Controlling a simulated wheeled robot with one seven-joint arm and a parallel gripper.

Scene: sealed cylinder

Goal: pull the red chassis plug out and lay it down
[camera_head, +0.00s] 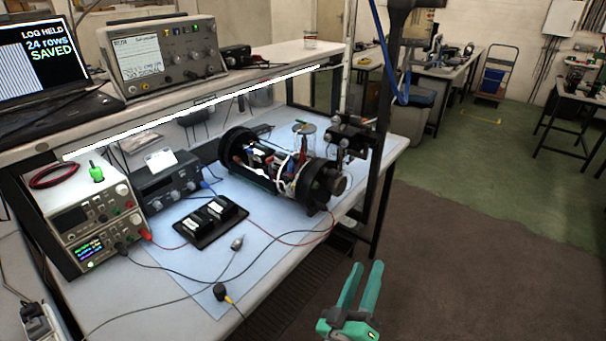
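A small red plug (145,234) shows at the lower right front of the stacked power supply (75,238), with a red lead running from it toward the black terminal block (210,219). I cannot tell for sure that it is the chassis plug. The cylinder (318,184) lies on the blue mat with black end rings and exposed wiring between them. A red lead (290,243) loops on the mat up to its right end; where it joins is too small to tell. My teal gripper (367,265) is open and empty, in front of the bench over the floor.
A grey connector (237,243) and a round black piece (220,292) lie on the blue mat (190,280) with loose cables. A black post with a clamp (350,135) stands by the cylinder's right end. An upper shelf (200,108) overhangs the bench's back. The front mat has bare patches.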

